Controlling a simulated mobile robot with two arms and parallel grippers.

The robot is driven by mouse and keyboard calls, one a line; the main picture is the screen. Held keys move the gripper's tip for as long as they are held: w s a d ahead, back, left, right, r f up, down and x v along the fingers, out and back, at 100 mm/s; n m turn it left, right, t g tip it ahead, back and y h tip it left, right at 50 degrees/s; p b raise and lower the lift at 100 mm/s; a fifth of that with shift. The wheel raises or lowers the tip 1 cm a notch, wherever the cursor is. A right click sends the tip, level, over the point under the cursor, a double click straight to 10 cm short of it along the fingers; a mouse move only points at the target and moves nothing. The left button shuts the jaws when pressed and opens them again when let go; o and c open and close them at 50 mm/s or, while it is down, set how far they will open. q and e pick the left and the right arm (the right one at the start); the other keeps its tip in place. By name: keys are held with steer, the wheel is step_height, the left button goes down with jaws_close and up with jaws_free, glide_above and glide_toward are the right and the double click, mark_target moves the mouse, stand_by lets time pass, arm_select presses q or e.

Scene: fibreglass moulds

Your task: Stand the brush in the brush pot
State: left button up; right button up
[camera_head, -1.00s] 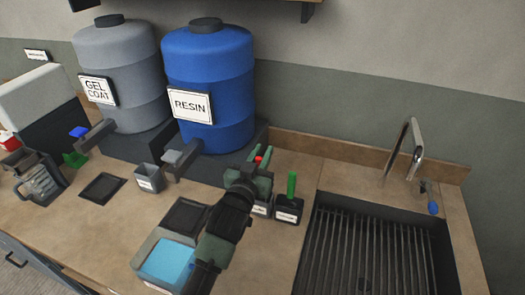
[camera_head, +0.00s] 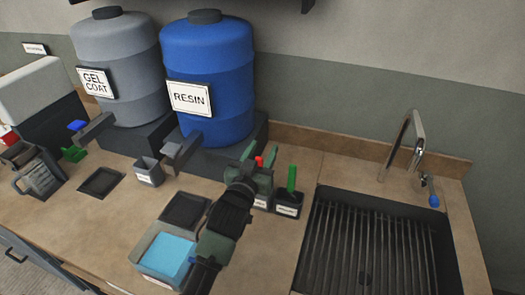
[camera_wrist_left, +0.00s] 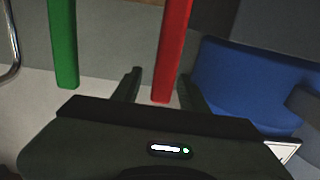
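My left gripper (camera_head: 258,172) is open near the back of the counter, with its fingers around a red handle (camera_head: 259,161). In the left wrist view the red handle (camera_wrist_left: 172,55) stands between the two fingers, with a gap on one side. A labelled pot (camera_head: 262,201) is partly hidden behind the gripper, below the red handle. To its right a dark labelled pot (camera_head: 288,206) holds an upright green handle (camera_head: 292,178). The green handle also shows in the left wrist view (camera_wrist_left: 63,45). The labels are too small to read, and the lower part of the red-handled thing is hidden.
A grated sink (camera_head: 375,245) with a tap (camera_head: 408,145) lies to the right. The blue resin drum (camera_head: 210,85) and grey gel coat drum (camera_head: 118,70) stand behind. A grey cup (camera_head: 148,172), a jug (camera_head: 38,178) and a tray with blue contents (camera_head: 137,250) are left.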

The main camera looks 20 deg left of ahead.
arm_select(q)
steer(key=shift+s+f, duration=0.1)
steer(key=shift+s, duration=0.15)
steer(key=s+b, duration=0.2)
steer(key=s, duration=0.5)
steer(key=shift+s+a, duration=0.15)
